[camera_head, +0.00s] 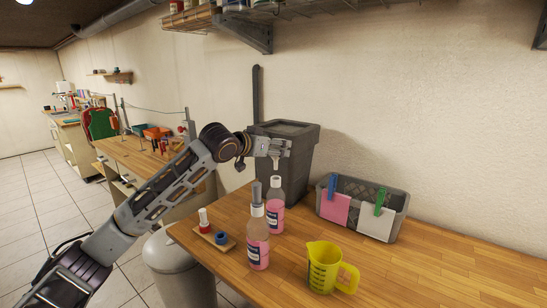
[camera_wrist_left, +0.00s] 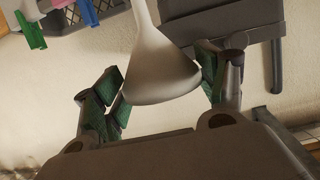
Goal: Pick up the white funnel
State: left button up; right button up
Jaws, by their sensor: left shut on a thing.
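The white funnel (camera_wrist_left: 158,65) sits between the green-padded fingers of my left gripper (camera_wrist_left: 160,88), its wide mouth toward the wrist and its spout pointing away. In the head view my left gripper (camera_head: 277,148) is shut on the funnel (camera_head: 276,164), holding it above the pink bottles in front of the dark bin. Only a small part of the funnel shows there. My right gripper is in neither view.
Two bottles of pink liquid, a front one (camera_head: 258,245) and a rear one (camera_head: 275,215), stand below the gripper. A yellow jug (camera_head: 323,268), grey basket (camera_head: 398,222) and dark bin (camera_head: 300,160) are nearby. The bench's right front is clear.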

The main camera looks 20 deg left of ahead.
pick_arm(q)
jog(key=shift+r, duration=2.2)
jog(key=shift+f, duration=0.1)
